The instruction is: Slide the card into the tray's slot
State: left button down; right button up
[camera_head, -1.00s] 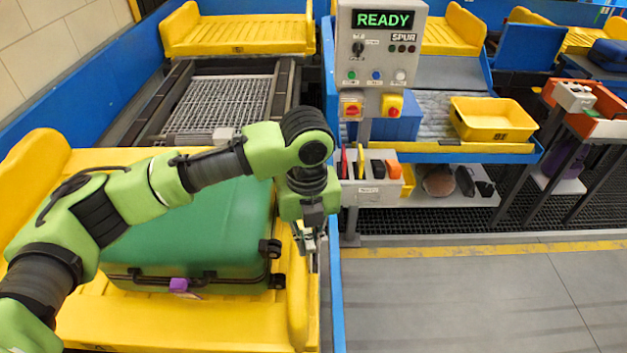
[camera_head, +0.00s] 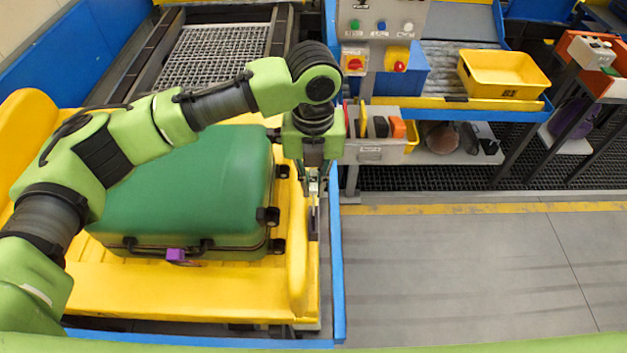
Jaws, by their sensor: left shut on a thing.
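My left gripper (camera_head: 313,188) points down at the right side of the yellow tray (camera_head: 190,296). It is shut on a small, pale, thin thing between its fingertips, probably the card. The fingers hide most of it. Just below the fingertips, a narrow dark upright piece (camera_head: 314,224) sits along the tray's right edge. It may be the slot, but I cannot tell whether the card touches it or is in it. A green suitcase (camera_head: 190,190) with a purple tag lies in the tray. My right gripper is out of view.
A control panel (camera_head: 382,22) on a post stands behind the gripper, with a grey holder (camera_head: 375,152) of coloured items below it. A blue rail (camera_head: 337,265) runs just right of the tray. A yellow bin (camera_head: 503,74) stands further right. The grey floor at the right is clear.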

pick_arm(q)
jog(key=shift+s+f, duration=0.1)
jog(key=shift+f, duration=0.4)
jog(key=shift+s+f+b, duration=0.1)
jog(key=shift+f+b, duration=0.2)
jog(key=shift+f, duration=0.1)
notch_tip(320, 180, down, 2)
jog(key=shift+f+b, duration=0.2)
jog(key=shift+b, duration=0.25)
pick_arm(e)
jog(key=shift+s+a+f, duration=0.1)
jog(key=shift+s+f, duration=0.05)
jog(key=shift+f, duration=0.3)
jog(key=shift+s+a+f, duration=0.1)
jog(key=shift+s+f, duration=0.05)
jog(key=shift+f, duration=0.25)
pick_arm(q)
jog(key=shift+r+p, duration=0.1)
jog(key=shift+p, duration=0.35)
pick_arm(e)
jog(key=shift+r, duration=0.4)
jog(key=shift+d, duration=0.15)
pick_arm(q)
jog(key=shift+p, duration=0.75)
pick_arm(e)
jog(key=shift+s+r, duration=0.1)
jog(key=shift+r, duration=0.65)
